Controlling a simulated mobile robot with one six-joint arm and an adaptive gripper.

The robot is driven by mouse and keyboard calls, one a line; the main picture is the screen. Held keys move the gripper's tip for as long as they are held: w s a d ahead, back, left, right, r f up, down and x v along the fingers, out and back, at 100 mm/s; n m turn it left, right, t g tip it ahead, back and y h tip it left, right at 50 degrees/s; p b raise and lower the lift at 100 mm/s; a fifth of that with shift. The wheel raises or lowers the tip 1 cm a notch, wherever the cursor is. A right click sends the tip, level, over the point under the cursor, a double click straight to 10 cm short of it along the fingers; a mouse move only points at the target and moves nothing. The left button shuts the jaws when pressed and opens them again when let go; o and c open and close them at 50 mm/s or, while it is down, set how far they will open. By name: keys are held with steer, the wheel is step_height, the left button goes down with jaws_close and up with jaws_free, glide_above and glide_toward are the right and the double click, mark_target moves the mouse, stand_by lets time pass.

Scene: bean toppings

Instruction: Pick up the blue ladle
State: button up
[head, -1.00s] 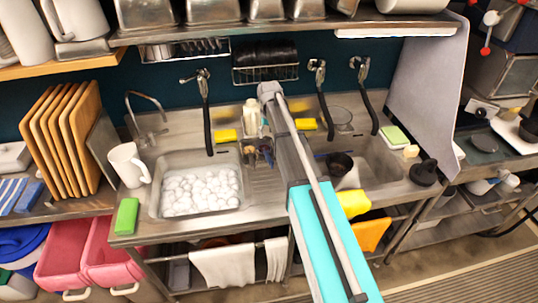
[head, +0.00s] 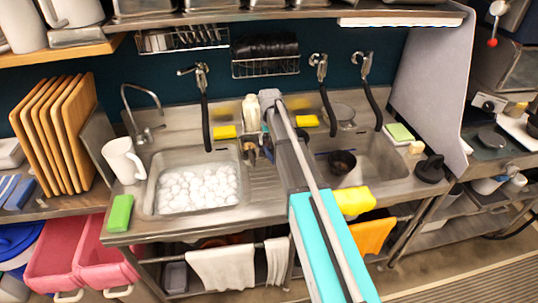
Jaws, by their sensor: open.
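I cannot make out a blue ladle for certain. A dark round bowl-shaped thing (head: 342,162) lies in the right sink (head: 385,168), just right of my arm; I cannot tell if it is the ladle's bowl. Small dark and bluish items (head: 248,150) stand between the sinks, partly hidden by my arm. My turquoise and grey arm reaches up from the bottom over the middle of the counter. My gripper cannot be made out in this view.
The left sink (head: 150,210) is full of whitish round shapes. A white pitcher (head: 122,160), a green sponge (head: 120,213) and upright cutting boards (head: 50,140) are at the left. A yellow cloth (head: 354,200) hangs at the front edge. A shelf (head: 290,22) runs above the taps.

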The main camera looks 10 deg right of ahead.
mark_target(269, 153)
steer(key=shift+f+b, duration=0.85)
steer(key=shift+f, duration=0.3)
steer(key=shift+a+f+b, duration=0.1)
steer(key=shift+f+b, duration=2.5)
jaws_close()
